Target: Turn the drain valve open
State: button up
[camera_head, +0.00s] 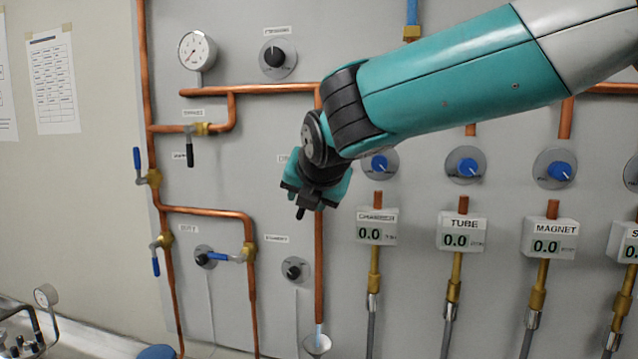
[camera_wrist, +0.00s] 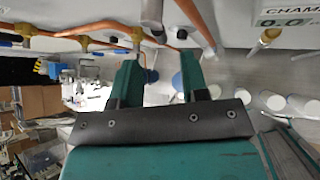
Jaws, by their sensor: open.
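My gripper (camera_head: 309,196) is in front of the grey panel at its middle, pointing down and toward the panel. In the wrist view its two fingers (camera_wrist: 162,78) stand apart with nothing visible between their tips. A small label (camera_head: 284,158), apparently starting with "D", is partly covered by the gripper. A copper pipe (camera_head: 319,250) runs down from behind the gripper to a funnel (camera_head: 317,346). No drain valve handle is clearly visible; one on this pipe would be hidden by the gripper. I cannot tell whether the gripper touches anything.
Lever valves with a black handle (camera_head: 190,150) and blue handles (camera_head: 137,165), (camera_head: 155,262), (camera_head: 225,257) are to the left. A black knob (camera_head: 294,268) is just below left. Digital readouts (camera_head: 377,227) and blue knobs (camera_head: 379,164) are to the right. A gauge (camera_head: 197,51) is at upper left.

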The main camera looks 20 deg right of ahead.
jog(key=b+v, duration=0.1)
jog(key=v, duration=0.9)
jog(key=shift+b, duration=0.3)
